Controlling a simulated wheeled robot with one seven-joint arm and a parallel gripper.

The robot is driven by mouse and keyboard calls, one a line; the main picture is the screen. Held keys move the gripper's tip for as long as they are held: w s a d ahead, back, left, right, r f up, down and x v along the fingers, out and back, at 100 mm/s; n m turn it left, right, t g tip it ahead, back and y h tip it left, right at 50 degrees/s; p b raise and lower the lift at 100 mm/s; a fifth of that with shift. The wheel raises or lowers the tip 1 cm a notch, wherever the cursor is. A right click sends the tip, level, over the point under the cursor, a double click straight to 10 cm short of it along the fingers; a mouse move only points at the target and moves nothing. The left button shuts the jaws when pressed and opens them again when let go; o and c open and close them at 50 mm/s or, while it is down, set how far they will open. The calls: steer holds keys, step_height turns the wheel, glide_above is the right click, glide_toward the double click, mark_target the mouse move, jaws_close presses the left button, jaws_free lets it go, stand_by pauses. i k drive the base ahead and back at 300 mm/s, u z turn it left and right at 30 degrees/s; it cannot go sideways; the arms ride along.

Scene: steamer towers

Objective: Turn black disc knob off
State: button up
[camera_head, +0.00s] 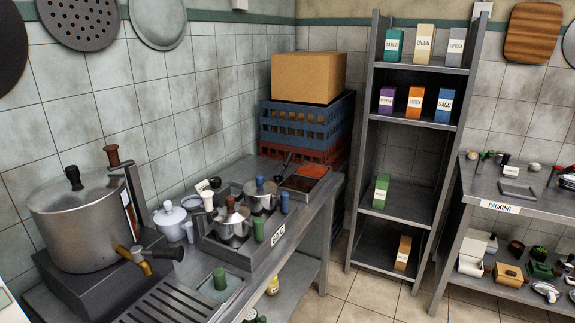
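A large steel pot (82,225) stands on a dark base unit (110,290) at the left end of the steel counter. A brass spout (140,262) sticks out low on the pot's front right. A dark, round knob-like part (168,253) sits beside the spout; I cannot tell for sure that it is the black disc knob, nor how it is turned. A black knob (73,177) tops the pot lid, and a brown knob (112,154) tops an upright metal bracket behind it. My gripper is not in view.
A tray of small pots (236,222) and a white lidded pot (170,218) stand right of the steel pot. Blue and red crates with a cardboard box (308,78) stand at the back. A metal shelf (400,197) and a packing table (520,212) are right. Tiled floor shows between.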

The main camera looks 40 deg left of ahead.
mark_target(214, 182)
steer(key=u, duration=0.3)
steer(key=i, duration=1.5)
steer(key=u, duration=1.55)
steer(key=i, duration=0.9)
steer(key=u, duration=0.9)
